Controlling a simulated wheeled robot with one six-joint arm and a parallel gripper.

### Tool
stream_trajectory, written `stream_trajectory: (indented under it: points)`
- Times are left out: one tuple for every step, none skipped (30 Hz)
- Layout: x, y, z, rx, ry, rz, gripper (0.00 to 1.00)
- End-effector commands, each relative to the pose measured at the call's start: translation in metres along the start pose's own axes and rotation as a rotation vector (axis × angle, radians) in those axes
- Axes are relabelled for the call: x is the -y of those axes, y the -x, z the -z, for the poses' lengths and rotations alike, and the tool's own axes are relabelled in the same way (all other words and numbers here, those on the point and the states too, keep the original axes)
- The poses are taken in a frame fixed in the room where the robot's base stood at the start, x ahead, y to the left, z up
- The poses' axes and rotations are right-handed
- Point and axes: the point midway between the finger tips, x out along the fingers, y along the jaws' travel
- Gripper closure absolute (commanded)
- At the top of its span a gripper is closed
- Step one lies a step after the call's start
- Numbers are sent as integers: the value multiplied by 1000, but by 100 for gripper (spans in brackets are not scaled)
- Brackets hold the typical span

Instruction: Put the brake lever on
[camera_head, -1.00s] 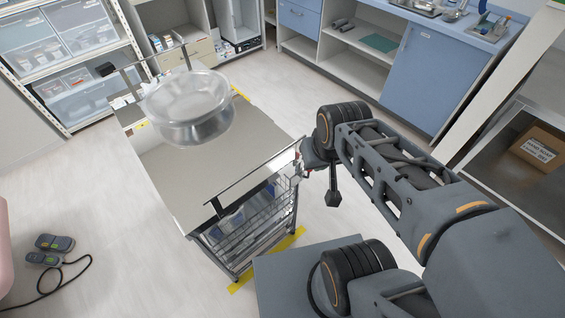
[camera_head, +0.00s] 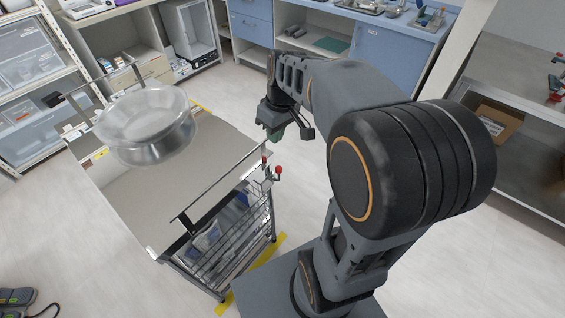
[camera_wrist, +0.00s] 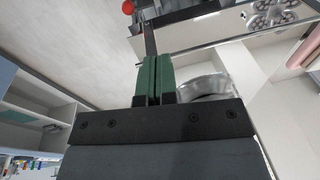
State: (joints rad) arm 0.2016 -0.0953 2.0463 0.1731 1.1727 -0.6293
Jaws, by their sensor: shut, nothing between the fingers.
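The brake lever shows as a red knob (camera_head: 278,170) on a short stem at the near right corner of the steel cart (camera_head: 222,165). A red knob also shows at the top edge of the wrist view (camera_wrist: 128,7). My gripper (camera_head: 274,133) is above and beyond the knob in the head view, apart from it. In the wrist view its two green fingers (camera_wrist: 155,76) are together with nothing held between them. A dark bar lies beyond the fingertips; I cannot tell what it belongs to. The lever's exact angle is hard to tell.
A clear bowl in a metal ring (camera_head: 148,125) stands on the cart, and wire baskets (camera_head: 235,235) hang under its top. Yellow tape (camera_head: 250,275) marks the floor. Blue cabinets (camera_head: 385,52) stand behind, a grey bench (camera_head: 520,70) at right. Floor between cart and cabinets is clear.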

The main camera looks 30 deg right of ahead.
Motion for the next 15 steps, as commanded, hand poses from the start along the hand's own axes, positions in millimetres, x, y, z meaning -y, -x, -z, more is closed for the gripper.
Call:
stream_trajectory:
  points:
    - [-22,-15,10,23,44,51,100]
    - [-33,-19,16,29,83,83,100]
    - [-47,-25,23,34,132,126,100]
    - [-58,-30,27,35,169,158,100]
    - [-69,-35,31,30,205,188,100]
    - [-83,-43,35,24,253,228,100]
    - [-93,-48,38,15,288,256,100]
    - [-103,-54,40,7,319,283,100]
    - [-115,-60,42,-9,361,315,100]
    - [-124,-65,43,-20,390,338,100]
    - [-132,-70,44,-34,417,358,100]
    - [-141,-76,44,-49,450,382,100]
    - [-147,-80,44,-62,473,398,100]
    - [-153,-84,44,-74,493,412,100]
    - [-159,-88,44,-88,518,428,100]
